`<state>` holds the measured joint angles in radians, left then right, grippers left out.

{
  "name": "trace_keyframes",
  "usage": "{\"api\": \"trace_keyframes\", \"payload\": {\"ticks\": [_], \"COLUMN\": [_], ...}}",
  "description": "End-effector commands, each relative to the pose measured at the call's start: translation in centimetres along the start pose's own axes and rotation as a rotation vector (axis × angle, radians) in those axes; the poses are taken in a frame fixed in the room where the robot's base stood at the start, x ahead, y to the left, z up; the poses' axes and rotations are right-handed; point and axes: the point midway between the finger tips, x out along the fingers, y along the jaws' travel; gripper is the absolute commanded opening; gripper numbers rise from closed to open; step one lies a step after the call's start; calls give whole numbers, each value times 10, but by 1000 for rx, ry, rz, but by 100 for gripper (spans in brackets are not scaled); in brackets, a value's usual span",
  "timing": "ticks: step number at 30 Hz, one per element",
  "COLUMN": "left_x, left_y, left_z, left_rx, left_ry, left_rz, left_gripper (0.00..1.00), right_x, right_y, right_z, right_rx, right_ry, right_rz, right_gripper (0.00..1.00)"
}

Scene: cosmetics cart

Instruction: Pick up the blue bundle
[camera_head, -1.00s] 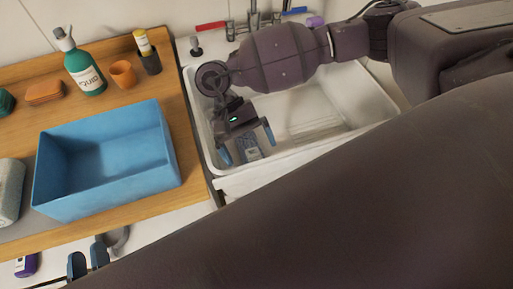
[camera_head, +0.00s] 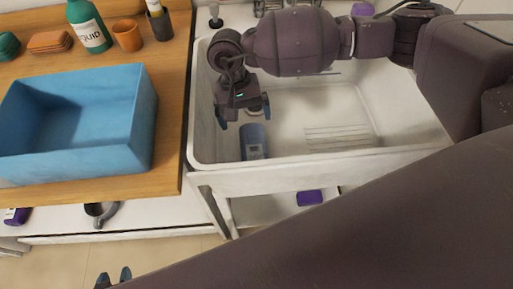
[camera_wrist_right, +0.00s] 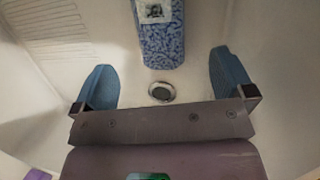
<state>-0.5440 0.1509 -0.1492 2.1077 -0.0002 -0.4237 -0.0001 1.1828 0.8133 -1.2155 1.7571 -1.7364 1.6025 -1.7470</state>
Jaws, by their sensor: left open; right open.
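The blue bundle (camera_head: 253,142) lies in the white sink (camera_head: 350,105), near its left end. In the right wrist view the bundle (camera_wrist_right: 163,38) has a blue-and-white speckled surface and a pale label, and lies ahead of the fingertips. My right gripper (camera_head: 244,112) is open and empty over the sink, just behind the bundle in the head view; its two blue fingers (camera_wrist_right: 165,80) stand wide apart with the drain between them. My left gripper (camera_head: 114,277) shows only its blue fingertips at the bottom edge, apart and empty.
A blue bin (camera_head: 140,125) stands on the wooden counter (camera_head: 172,100) left of the sink. A green bottle (camera_head: 90,30), orange cup (camera_head: 127,36) and dark holder (camera_head: 159,24) stand behind it. A purple item (camera_head: 310,198) lies below the sink. The sink's right part is clear.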

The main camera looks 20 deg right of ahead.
Motion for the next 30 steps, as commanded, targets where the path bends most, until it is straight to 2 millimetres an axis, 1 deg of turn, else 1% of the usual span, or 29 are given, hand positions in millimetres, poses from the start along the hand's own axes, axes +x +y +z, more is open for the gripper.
{"api": "trace_keyframes", "payload": {"ticks": [5, 9, 12, 19, 27, 30], "left_x": [1, 2, 2, 2, 4, 4], "left_y": [0, 0, 0, 0, 1, 1], "left_z": [1, 3, 4, 4, 9, 10], "left_rx": [1, 1, 1, 1, 1, 1], "left_ry": [-2, -4, -5, -5, -13, -14], "left_rz": [0, 0, 1, 1, 2, 2], "left_gripper": [43, 43, 43, 43, 43, 43], "right_x": [17, 39, 50, 63, 100, 106], "right_y": [0, 0, 0, 0, 1, 0], "right_z": [0, 0, 1, 1, 4, 4], "right_rx": [0, 0, 0, 0, 0, -1], "right_ry": [-1, -3, -3, -1, -4, -2], "right_rz": [1, 0, 1, 0, 1, 0], "right_gripper": [100, 100, 100, 100, 100, 100]}}
